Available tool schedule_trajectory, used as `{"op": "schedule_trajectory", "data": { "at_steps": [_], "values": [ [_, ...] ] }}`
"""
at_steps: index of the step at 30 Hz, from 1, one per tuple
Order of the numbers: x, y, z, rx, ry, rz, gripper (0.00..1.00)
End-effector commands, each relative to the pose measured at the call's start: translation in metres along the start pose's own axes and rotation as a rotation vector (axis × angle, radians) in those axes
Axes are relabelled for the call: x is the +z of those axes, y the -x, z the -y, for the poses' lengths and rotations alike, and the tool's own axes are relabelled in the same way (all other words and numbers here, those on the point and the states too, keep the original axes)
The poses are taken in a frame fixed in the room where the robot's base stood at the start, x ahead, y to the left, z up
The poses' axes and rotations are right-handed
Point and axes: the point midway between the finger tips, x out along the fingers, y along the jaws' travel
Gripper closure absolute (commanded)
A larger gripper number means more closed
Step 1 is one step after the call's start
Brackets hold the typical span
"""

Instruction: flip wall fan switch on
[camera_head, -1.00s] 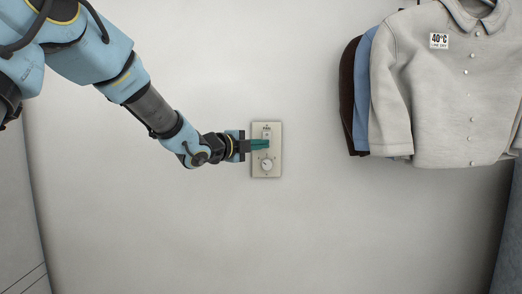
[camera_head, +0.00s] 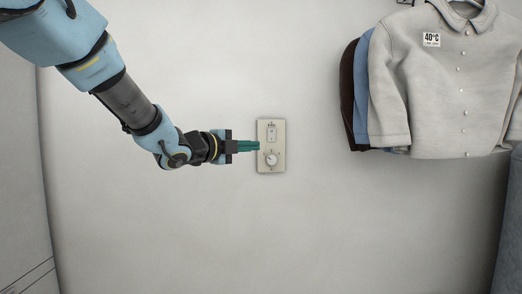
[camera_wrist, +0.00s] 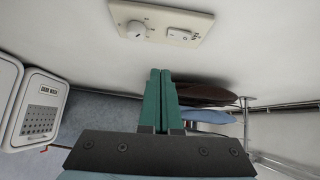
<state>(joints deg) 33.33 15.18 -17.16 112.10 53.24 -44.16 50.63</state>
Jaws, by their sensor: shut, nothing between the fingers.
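The wall fan switch plate (camera_head: 271,165) is a beige panel on the white wall, with a small rocker switch (camera_head: 271,134) in its upper part and a round knob below it. In the wrist view the plate (camera_wrist: 160,23) is at the top, with the knob left and the switch (camera_wrist: 181,34) right. My gripper (camera_head: 257,145) is shut and empty, its green fingers pointing right. In the head view the tips overlap the plate's left edge, just below the switch. In the wrist view the fingers (camera_wrist: 160,75) are apart from the switch. Which way the rocker is set is too small to tell.
Shirts (camera_head: 440,85) hang at the right, with a 40°C tag on the front one. In the wrist view, white appliances (camera_wrist: 38,110) stand at the left and a rail is at the right. The wall around the plate is clear.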

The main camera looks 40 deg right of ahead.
Motion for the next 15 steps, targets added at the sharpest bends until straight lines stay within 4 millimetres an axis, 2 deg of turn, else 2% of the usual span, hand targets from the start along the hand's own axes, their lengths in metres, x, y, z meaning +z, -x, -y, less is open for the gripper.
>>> {"op": "schedule_trajectory", "data": {
  "at_steps": [3, 6, 15],
  "values": [
    [0.001, 0.019, -0.004, -0.001, -0.001, 0.002, 1.0],
    [0.001, 0.029, -0.005, -0.001, -0.001, 0.002, 1.0],
    [0.0, 0.035, -0.005, 0.0, 0.001, 0.0, 1.0]
  ]
}}
